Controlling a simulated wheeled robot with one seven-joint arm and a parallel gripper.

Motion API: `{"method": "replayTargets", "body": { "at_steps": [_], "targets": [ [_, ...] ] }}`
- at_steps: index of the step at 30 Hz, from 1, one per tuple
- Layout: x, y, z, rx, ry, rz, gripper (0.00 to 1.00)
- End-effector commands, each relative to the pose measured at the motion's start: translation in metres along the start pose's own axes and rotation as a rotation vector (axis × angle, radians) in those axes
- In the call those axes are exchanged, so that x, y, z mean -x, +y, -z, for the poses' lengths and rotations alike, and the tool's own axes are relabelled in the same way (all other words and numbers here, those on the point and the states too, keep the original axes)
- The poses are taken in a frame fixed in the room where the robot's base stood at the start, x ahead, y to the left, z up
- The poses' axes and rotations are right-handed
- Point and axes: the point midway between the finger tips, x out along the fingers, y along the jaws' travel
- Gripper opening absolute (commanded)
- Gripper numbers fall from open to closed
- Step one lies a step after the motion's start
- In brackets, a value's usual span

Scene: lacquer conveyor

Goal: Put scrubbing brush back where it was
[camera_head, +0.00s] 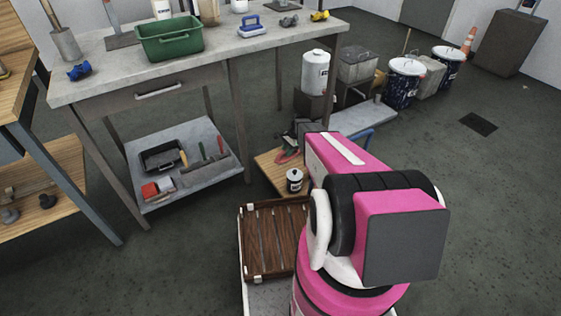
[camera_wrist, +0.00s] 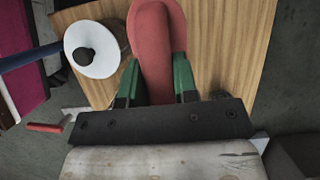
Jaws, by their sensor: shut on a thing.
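My gripper (camera_wrist: 157,82) has green-and-dark fingers shut on a red, rounded, elongated thing, which I take to be the scrubbing brush (camera_wrist: 158,35). No bristles show. It is over a light wooden board (camera_wrist: 228,45); I cannot tell whether it touches the board. In the head view, the brush (camera_head: 287,157) is a small red patch beyond my pink arm, which hides much of the gripper. A blue-and-white handled tool (camera_head: 250,27) lies on the grey workbench (camera_head: 215,58).
A white-lidded can (camera_wrist: 92,48) stands close left of the brush; the can (camera_head: 294,181) is near the board's front edge. A brown slatted tray (camera_head: 243,240) is nearer. The workbench holds a green bin (camera_head: 170,40); its lower shelf (camera_head: 205,187) holds tools. Paint buckets (camera_head: 405,80) stand behind.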

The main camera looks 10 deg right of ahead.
Motion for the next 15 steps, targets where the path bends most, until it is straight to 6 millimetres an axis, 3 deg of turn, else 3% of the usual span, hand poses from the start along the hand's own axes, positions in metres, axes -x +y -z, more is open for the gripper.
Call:
{"method": "replayTargets", "body": {
  "at_steps": [8,15],
  "targets": [
    [-0.015,-0.026,0.016,-0.022,0.0,0.009,0.08],
    [-0.036,-0.072,0.039,-0.02,0.0,0.008,0.08]
  ]
}}
